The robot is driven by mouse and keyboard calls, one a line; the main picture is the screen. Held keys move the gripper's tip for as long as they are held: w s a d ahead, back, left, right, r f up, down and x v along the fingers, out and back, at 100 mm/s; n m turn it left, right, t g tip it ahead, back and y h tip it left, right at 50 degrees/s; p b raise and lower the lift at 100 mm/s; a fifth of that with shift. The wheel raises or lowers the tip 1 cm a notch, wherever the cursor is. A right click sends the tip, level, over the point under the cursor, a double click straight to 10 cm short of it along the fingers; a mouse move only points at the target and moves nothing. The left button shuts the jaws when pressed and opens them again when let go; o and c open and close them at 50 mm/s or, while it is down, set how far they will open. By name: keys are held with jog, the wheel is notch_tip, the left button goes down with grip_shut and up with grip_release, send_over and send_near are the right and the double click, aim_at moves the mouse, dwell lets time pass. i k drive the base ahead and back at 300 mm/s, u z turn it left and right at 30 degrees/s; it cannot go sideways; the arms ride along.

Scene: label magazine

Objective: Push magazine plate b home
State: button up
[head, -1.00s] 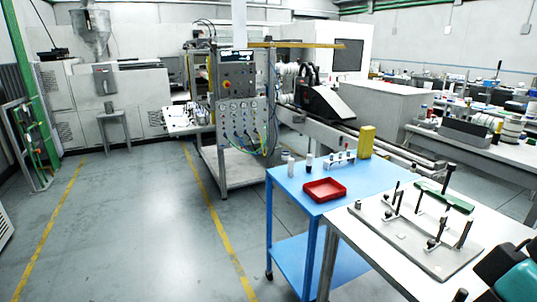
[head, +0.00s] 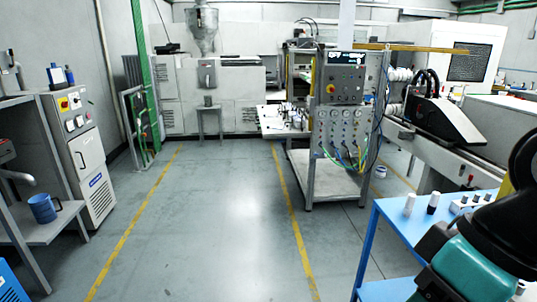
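I cannot make out magazine plate b in the head view. The control-panel stand (head: 345,90), with gauges and coloured hoses, stands right of centre on a wheeled frame. A small table (head: 272,131) with small metal parts adjoins its left side; the parts are too small to identify. My teal and black arm fills the lower right corner, but my gripper's fingertips do not show, so what it holds cannot be seen.
A blue cart (head: 384,207) at right carries a white bottle (head: 409,204), a dark-banded bottle (head: 432,204) and a metal block. A grey cabinet (head: 88,160) and a shelf with a blue mug (head: 43,208) stand at left. The floor between the yellow lines is clear.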

aim_at(277, 129)
jog(key=u, duration=0.25)
jog(key=i, duration=2)
jog(key=u, duration=0.15)
jog(key=i, duration=2.9)
jog(key=z, duration=0.1)
